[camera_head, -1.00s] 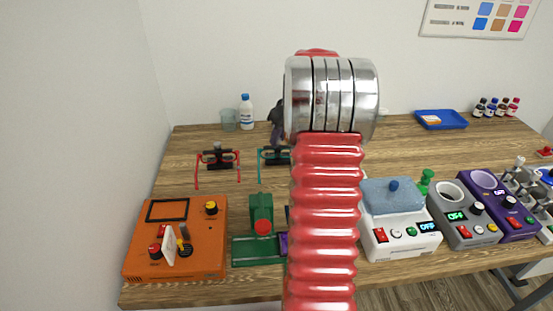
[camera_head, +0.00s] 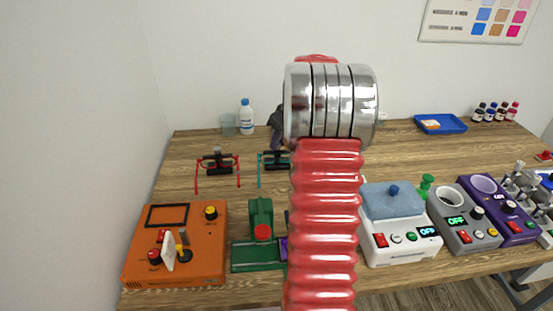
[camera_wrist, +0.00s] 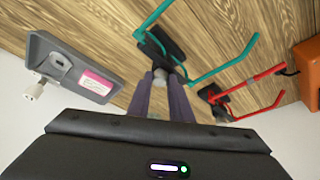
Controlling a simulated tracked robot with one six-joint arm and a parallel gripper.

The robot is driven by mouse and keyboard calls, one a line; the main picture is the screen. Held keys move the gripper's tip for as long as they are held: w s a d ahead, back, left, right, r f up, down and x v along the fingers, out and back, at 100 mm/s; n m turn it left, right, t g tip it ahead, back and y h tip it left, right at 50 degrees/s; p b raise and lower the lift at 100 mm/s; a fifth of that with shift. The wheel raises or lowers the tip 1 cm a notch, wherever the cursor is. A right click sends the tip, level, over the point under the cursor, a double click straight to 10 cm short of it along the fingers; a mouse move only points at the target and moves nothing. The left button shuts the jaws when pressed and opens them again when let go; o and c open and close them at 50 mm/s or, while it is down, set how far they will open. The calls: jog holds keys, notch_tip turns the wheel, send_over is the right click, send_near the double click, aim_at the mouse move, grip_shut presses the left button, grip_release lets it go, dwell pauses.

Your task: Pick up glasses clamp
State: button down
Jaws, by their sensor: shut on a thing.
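A black glasses clamp (camera_wrist: 163,45) holds teal glasses (camera_wrist: 205,75) in the wrist view. My gripper (camera_wrist: 161,76) is shut on a pale knob-like part of this clamp, between its two purple-grey fingers. In the head view the same clamp (camera_head: 277,160) is on the wooden table, partly hidden by my arm, and my dark gripper (camera_head: 277,146) is just above and behind it. A second black clamp (camera_head: 217,163) with red glasses (camera_head: 239,175) stands to its left, apart from my gripper.
An orange device (camera_head: 210,255), a green device (camera_head: 259,240) and a white device (camera_head: 400,245) line the table's front. A grey tray-like object (camera_wrist: 75,65) shows beside my gripper in the wrist view.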

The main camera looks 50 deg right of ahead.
jog(key=shift+r, duration=0.1)
notch_tip(320, 180, up, 10)
dwell(0.5)
dwell(0.5)
jog(key=s+a+m+h, duration=0.1)
jog(key=s+a+m, duration=0.1)
jog(key=a, duration=0.4)
jog(key=s+a+r+m+h, duration=0.1)
jog(key=s+a+m, duration=0.2)
jog(key=a, duration=0.3)
jog(key=shift+a+r+m+g, duration=0.3)
jog(key=shift+a, duration=0.05)
jog(key=shift+a, duration=0.1)
